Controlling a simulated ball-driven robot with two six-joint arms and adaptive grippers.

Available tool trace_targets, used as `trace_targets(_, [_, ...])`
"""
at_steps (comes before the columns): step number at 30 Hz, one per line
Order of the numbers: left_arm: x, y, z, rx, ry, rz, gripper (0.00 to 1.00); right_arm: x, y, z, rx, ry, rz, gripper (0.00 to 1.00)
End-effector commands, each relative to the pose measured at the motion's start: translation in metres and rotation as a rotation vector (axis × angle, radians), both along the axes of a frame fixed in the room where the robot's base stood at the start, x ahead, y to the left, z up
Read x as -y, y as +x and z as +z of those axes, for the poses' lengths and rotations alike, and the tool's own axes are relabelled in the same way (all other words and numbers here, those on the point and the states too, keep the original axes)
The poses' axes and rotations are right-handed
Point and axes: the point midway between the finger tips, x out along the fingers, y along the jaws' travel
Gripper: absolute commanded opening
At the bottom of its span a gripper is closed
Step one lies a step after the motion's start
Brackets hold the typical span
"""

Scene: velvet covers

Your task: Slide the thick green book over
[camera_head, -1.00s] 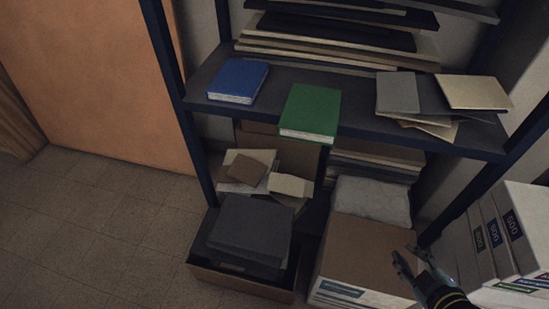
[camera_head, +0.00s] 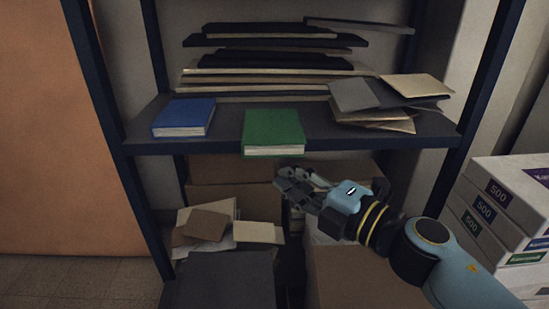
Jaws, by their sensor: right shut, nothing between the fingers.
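The thick green book (camera_head: 273,128) lies flat on the shelf (camera_head: 225,143), with its front edge sticking out past the shelf's front edge. A blue book (camera_head: 184,115) lies to its left, with a gap between them. My right gripper (camera_head: 283,183) is shut and empty. In the picture it is just below the green book's front edge, in front of the shelf, and apart from the book. My left gripper is not in view.
Loose boards and sheets (camera_head: 385,98) lie on the shelf to the right of the green book. Flat panels (camera_head: 270,62) are stacked behind. Cardboard boxes (camera_head: 350,275) stand below, and white boxes (camera_head: 497,205) stand at the right.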

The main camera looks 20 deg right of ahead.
Motion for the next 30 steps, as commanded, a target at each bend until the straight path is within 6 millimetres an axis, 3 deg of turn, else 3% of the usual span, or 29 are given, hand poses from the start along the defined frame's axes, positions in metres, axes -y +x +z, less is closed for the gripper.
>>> trace_targets(5, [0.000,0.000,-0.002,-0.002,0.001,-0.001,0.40,-0.018,0.034,-0.001,0.001,0.003,-0.001,0.00])
trace_targets(12, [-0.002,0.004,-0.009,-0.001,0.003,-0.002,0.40,-0.008,0.065,-0.003,-0.002,-0.001,0.000,0.00])
trace_targets(27, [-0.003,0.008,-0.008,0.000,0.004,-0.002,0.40,-0.005,0.073,-0.001,-0.001,0.000,-0.001,0.00])
trace_targets(30, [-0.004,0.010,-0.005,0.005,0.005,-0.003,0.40,-0.001,0.084,0.001,0.000,-0.001,0.000,0.00])
